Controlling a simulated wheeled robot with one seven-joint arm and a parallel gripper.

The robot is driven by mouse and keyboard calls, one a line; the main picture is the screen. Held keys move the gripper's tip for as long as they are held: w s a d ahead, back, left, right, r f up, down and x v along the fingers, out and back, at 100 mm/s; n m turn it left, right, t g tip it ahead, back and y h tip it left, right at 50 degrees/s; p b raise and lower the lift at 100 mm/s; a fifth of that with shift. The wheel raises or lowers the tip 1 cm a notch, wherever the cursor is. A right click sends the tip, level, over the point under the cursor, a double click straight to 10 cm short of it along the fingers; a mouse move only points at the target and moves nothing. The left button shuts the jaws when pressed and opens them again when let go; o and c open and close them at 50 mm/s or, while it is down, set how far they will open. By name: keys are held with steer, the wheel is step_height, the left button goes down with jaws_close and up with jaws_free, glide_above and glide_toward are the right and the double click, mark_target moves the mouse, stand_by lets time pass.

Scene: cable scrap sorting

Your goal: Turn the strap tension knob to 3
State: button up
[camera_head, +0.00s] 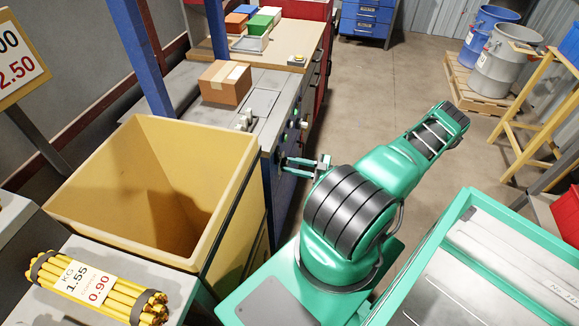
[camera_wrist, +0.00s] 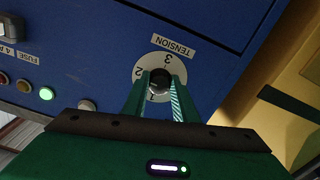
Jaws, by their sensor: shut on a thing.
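The tension knob (camera_wrist: 159,78) is a dark round knob with a paler lower part, on a white dial plate (camera_wrist: 146,66) on the blue machine panel. The plate carries the digits 3 and 2 and a mark like a 1, beside a TENSION label (camera_wrist: 172,46) that reads upside down in the wrist view. My gripper (camera_wrist: 160,84) has a green finger on each side of the knob and is shut on it. Which digit the knob points to I cannot tell. In the head view my gripper (camera_head: 290,163) reaches the machine's side, and the knob is not clearly visible.
A green-lit button (camera_wrist: 46,94) and a FUSE label (camera_wrist: 29,57) are on the same panel. In the head view a yellow bin (camera_head: 232,215) stands close left of my gripper. A cardboard box (camera_head: 225,84) rests on the machine top. Open floor lies to the right (camera_head: 400,80).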

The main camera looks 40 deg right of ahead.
steer(key=m, duration=1.7)
steer(key=shift+r, duration=0.15)
steer(key=shift+m, duration=0.5)
steer(key=o, duration=1)
steer(key=shift+s+a, duration=0.1)
steer(key=shift+o, duration=0.2)
steer(key=v, duration=1)
steer(key=shift+s+d, duration=0.25)
steer(key=shift+s, duration=0.05)
